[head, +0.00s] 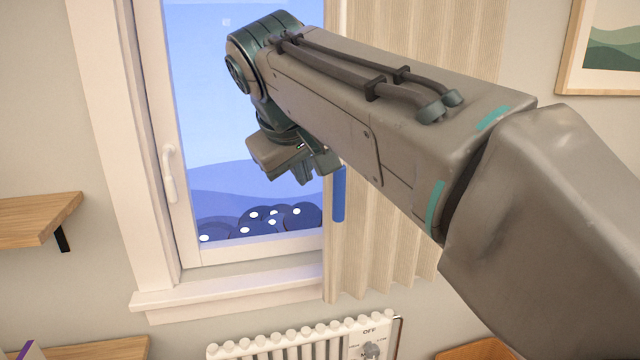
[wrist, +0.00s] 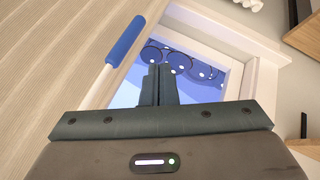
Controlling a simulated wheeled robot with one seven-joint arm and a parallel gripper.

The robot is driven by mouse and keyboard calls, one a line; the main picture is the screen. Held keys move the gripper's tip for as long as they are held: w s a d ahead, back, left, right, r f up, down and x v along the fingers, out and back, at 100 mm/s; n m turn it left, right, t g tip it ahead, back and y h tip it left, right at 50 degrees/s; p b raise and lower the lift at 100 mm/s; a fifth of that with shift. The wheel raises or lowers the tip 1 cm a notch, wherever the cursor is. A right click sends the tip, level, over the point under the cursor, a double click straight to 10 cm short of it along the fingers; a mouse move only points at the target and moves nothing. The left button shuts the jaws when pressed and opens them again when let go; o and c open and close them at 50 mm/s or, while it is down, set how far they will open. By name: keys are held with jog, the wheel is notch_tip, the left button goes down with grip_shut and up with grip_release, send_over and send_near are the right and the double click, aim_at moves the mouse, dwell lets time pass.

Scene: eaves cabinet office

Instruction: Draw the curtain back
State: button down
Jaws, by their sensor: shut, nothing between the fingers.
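The beige pleated curtain (head: 372,235) hangs over the right part of the window, behind my arm, and its left edge leaves the left part of the glass bare. A blue grip (head: 339,194) hangs at the curtain's left edge. In the wrist view the blue grip (wrist: 125,41) sits on a white rod, left of my fingers, with the curtain (wrist: 50,60) beyond it. My gripper (head: 318,172) is in front of the glass, just left of the blue grip and apart from it. In the wrist view its fingers (wrist: 158,85) are together and empty.
The window frame (head: 150,130) has a handle (head: 170,172) on its left side and a sill (head: 230,291) below. A white radiator (head: 285,340) stands under it. A wooden shelf (head: 40,215) is at left, and a framed picture (head: 610,50) hangs at upper right.

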jog(key=w+d+f+p, duration=0.1)
jog(key=w+d+f, duration=0.2)
jog(key=w+f, duration=0.4)
jog(key=shift+w+d+f, duration=0.3)
jog(key=shift+w+d, duration=0.1)
jog(key=shift+w, duration=0.3)
